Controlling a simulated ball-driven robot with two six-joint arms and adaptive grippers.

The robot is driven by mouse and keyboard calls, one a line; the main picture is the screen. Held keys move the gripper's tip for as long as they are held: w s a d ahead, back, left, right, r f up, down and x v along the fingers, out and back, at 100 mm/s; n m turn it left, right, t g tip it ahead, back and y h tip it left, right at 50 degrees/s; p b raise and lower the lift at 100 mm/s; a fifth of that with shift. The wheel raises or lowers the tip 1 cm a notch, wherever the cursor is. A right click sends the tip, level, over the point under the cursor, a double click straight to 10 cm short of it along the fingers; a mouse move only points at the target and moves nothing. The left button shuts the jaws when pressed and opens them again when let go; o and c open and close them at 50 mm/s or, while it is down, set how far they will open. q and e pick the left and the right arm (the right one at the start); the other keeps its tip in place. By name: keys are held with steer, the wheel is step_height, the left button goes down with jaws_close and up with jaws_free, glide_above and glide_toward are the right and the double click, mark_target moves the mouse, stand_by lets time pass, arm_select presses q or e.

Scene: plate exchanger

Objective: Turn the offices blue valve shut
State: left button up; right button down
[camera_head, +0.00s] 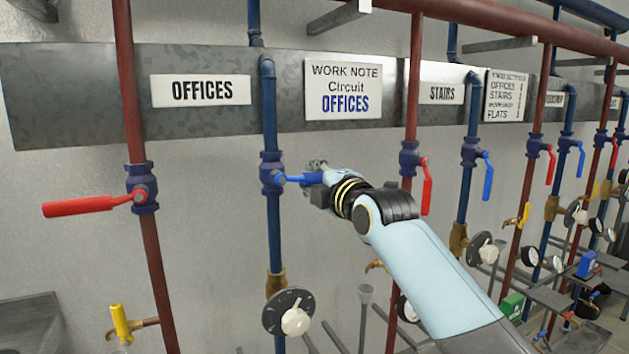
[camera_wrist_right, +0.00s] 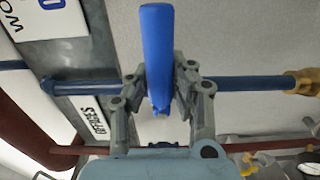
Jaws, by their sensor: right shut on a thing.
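The offices blue valve (camera_head: 271,173) sits on the blue pipe right of the OFFICES sign (camera_head: 201,90). Its blue lever (camera_head: 298,179) points right, across the pipe, about level. My right gripper (camera_head: 316,181) is shut on the lever near its outer end. In the right wrist view the blue lever (camera_wrist_right: 158,60) stands between the two fingers of the gripper (camera_wrist_right: 160,90), with the blue pipe (camera_wrist_right: 245,83) running across behind it. My left gripper is not in view.
A red lever (camera_head: 92,205) on the offices red pipe points left, level. A work note (camera_head: 343,88) reads Circuit OFFICES. The stairs red lever (camera_head: 427,190) and stairs blue lever (camera_head: 488,177) hang down to the right.

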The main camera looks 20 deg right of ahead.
stand_by(0.4)
steer(key=c, duration=1.1)
jaws_free()
steer(key=shift+s, duration=0.35)
steer(key=s, duration=1.1)
steer(key=shift+s+d, duration=0.15)
